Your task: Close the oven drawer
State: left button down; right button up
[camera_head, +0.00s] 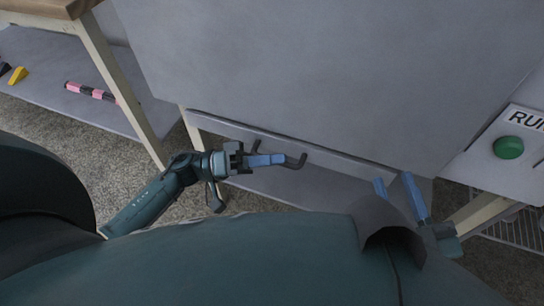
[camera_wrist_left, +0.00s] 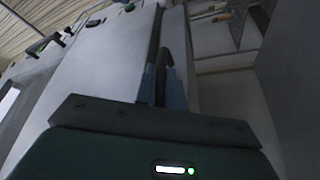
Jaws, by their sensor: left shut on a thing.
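The oven (camera_head: 330,80) is a large grey box filling the upper middle of the head view. The drawer (camera_head: 345,165) is a pale grey strip along its lower edge, with a dark line above it. Its dark bent handle (camera_head: 297,162) sticks out toward me. My left gripper (camera_head: 266,160) has its blue fingers shut on the handle. In the left wrist view the fingers (camera_wrist_left: 174,92) close around a dark bar, seen edge-on. My right gripper (camera_head: 402,193) is low at the right, its blue fingers apart and empty. How far out the drawer sits is hard to tell.
A green round button (camera_head: 508,147) sits on a panel at the right beside a partly cut-off label. A table with a pale leg (camera_head: 112,80) and a low shelf holding a pink-and-black object (camera_head: 90,91) stands at the left. Speckled floor lies below.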

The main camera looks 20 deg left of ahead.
aim_at(266, 145)
pick_arm(q)
jog(key=shift+w, duration=0.1)
jog(key=shift+w+p, duration=0.3)
jog(key=shift+w, duration=1.85)
jog(key=c, duration=1.5)
grip_release()
jog(key=shift+f, duration=0.1)
jog(key=p+v, duration=0.1)
jog(key=v, duration=1.2)
jog(key=shift+p, duration=0.35)
